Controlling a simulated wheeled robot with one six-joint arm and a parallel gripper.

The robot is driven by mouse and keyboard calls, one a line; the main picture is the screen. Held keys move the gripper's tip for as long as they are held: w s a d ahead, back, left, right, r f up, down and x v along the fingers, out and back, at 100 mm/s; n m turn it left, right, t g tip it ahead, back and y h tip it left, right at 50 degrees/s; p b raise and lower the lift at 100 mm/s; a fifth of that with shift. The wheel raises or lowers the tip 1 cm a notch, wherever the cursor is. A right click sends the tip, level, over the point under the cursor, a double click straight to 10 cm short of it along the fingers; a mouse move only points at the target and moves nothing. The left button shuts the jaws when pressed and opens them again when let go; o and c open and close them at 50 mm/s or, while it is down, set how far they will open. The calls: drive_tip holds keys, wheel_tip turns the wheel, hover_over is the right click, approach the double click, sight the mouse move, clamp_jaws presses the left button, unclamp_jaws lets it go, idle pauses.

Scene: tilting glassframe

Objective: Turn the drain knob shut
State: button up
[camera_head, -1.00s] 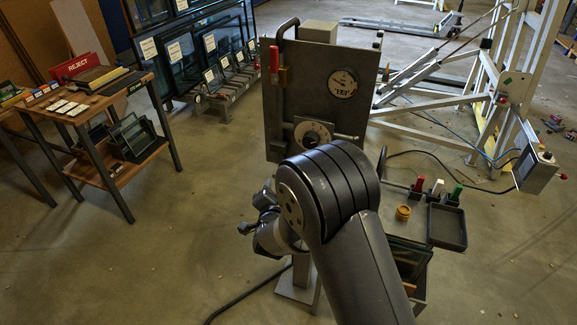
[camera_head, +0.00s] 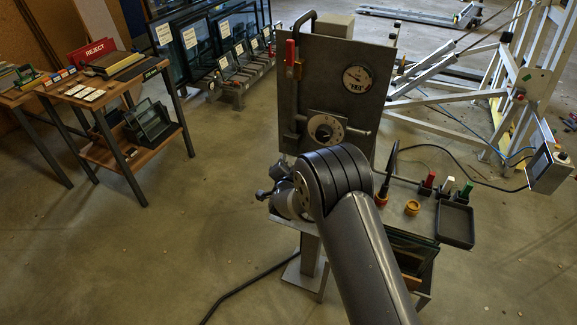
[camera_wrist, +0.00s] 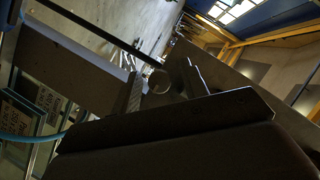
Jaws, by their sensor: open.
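A dark upright panel (camera_head: 301,86) stands ahead in the head view. On it are a round knob with a pale marked ring (camera_head: 325,129), a gauge (camera_head: 357,79) and a red-handled lever (camera_head: 290,53). I cannot tell for sure which is the drain knob. My arm's bent joint is in front of the panel's lower edge. My gripper is not clear in the head view. In the wrist view my gripper (camera_wrist: 161,72) has its two fingers apart, and a small pale round thing (camera_wrist: 158,81) shows between them. I cannot tell whether they touch it.
A bench right of my arm holds a yellow ring (camera_head: 412,208), red, white and green-handled items and a dark tray (camera_head: 456,226). A wooden table (camera_head: 117,88) with a red REJECT sign (camera_head: 92,50) stands left. A metal frame stands right. Floor at lower left is clear but for a cable.

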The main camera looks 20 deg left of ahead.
drive_tip(key=shift+c, duration=0.5)
clamp_jaws()
